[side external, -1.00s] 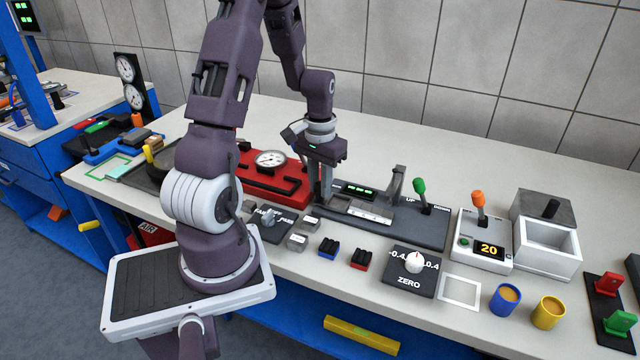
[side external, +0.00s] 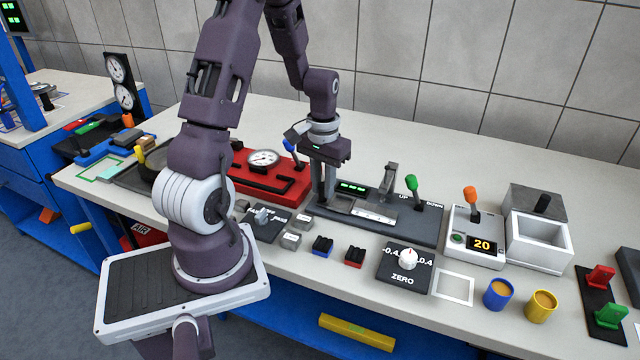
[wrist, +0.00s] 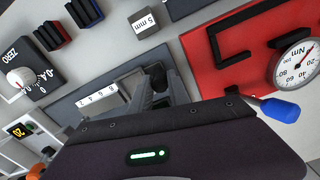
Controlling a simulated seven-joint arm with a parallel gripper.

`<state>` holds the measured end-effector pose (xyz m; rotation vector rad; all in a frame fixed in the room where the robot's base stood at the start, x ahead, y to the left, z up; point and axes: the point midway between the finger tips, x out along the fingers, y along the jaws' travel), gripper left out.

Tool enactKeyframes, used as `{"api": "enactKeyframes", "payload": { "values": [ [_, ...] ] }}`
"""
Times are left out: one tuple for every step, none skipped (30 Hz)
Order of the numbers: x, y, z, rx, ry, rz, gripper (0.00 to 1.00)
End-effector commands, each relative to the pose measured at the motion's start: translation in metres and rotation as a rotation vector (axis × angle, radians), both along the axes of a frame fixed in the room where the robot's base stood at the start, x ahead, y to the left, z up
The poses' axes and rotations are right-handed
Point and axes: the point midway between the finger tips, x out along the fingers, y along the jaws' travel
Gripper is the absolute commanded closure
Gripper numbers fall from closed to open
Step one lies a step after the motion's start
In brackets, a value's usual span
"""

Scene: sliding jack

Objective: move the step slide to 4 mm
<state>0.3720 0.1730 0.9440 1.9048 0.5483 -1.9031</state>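The step slide (side external: 375,213) is a low grey block with a white numbered strip on its front, on a dark base (side external: 425,235). The numbered strip (wrist: 97,97) also shows in the wrist view, upside down and too small to read surely. My gripper (side external: 325,197) points down at the slide's left end in the side view. In the wrist view the fingers (wrist: 160,92) are beside the strip, a small gap between them. Their tips and contact with the slide are hidden. A grey upright bracket (side external: 389,180) stands behind the slide's right part.
A green UP/DOWN lever (side external: 413,184) stands right of the bracket. A red tray with a gauge (side external: 263,158) and a blue-handled lever (side external: 289,146) are left of my gripper. The ZERO knob (side external: 408,259) and small blocks sit in front. The table behind the base is clear.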

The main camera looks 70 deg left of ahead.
Motion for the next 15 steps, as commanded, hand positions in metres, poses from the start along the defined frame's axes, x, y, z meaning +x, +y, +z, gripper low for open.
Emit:
{"api": "enactKeyframes", "payload": {
  "values": [
    [0.000, 0.000, 0.000, 0.001, -0.001, 0.000, 0.67],
    [0.000, 0.000, 0.000, 0.001, -0.001, 0.000, 0.61],
    [0.000, 0.000, 0.000, 0.000, 0.000, 0.000, 0.59],
    [0.000, 0.000, 0.000, 0.000, 0.000, 0.000, 0.59],
    [0.000, 0.000, 0.000, 0.000, 0.000, 0.000, 0.59],
    [0.000, 0.000, 0.000, 0.000, 0.000, 0.000, 0.59],
    [0.000, 0.000, 0.000, 0.000, 0.000, 0.000, 0.59],
    [0.000, 0.000, 0.000, 0.000, 0.000, 0.000, 0.59],
    [0.000, 0.000, 0.000, 0.000, 0.000, 0.000, 0.59],
    [0.000, 0.000, 0.000, 0.000, 0.000, 0.000, 0.59],
    [0.000, 0.000, 0.000, 0.000, 0.000, 0.000, 0.59],
    [0.000, 0.000, 0.003, 0.001, -0.001, 0.000, 0.59],
    [0.000, 0.001, 0.007, 0.002, -0.002, 0.000, 0.59],
    [0.001, 0.001, 0.011, 0.003, -0.003, 0.000, 0.59],
    [0.001, 0.001, 0.020, 0.004, -0.005, 0.000, 0.59]
  ]
}}
